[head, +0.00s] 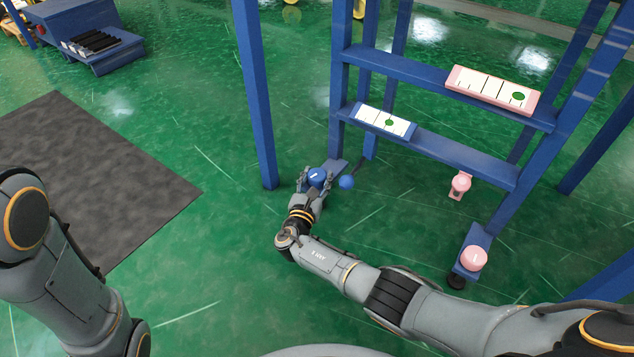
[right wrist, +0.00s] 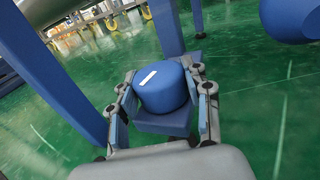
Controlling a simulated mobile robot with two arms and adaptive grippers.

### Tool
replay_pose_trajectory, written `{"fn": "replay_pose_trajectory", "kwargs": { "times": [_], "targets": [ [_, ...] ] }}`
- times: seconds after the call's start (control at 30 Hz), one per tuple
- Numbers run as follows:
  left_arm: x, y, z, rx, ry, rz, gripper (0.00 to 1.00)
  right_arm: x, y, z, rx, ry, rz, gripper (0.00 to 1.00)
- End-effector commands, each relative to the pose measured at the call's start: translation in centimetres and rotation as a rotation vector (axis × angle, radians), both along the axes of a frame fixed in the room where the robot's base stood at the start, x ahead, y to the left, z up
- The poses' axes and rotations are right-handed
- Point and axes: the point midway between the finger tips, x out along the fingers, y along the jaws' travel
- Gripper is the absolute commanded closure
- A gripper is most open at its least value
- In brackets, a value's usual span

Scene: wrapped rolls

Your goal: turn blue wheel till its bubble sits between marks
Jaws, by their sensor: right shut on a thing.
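The blue wheel (head: 319,175) is a short round knob with a white stripe on top, on a blue bracket at the foot of the blue frame. My right gripper (head: 315,184) is shut on it, with a finger on either side. The right wrist view shows the wheel (right wrist: 168,92) between both fingers (right wrist: 166,108), its stripe tilted. The white gauge with a blue rim (head: 400,127) sits on the lower crossbar. Its green bubble (head: 389,122) is near the middle, close to a black mark; I cannot tell whether it is fully between marks. My left gripper is out of view.
A pink gauge (head: 480,82) has its bubble near the right end. A pink wheel (head: 473,258) and a pink knob (head: 461,183) are at right. A blue post (head: 256,100) stands left of the wheel.

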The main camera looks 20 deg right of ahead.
Motion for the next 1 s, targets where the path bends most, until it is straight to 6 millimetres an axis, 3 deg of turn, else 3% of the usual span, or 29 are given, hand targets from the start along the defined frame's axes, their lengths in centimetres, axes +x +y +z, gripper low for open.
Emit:
{"fn": "replay_pose_trajectory", "kwargs": {
  "times": [0.1,0.3,1.0],
  "targets": [
    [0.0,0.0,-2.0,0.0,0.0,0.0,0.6,0.2,0.1,-0.5,0.003,-0.003,-0.086,0.83],
    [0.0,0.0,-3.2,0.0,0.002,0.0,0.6,0.2,0.1,-0.2,0.002,-0.002,-0.185,0.83],
    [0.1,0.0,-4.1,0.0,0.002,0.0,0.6,0.2,-0.1,0.1,0.0,-0.002,-0.276,0.83]
  ]
}}
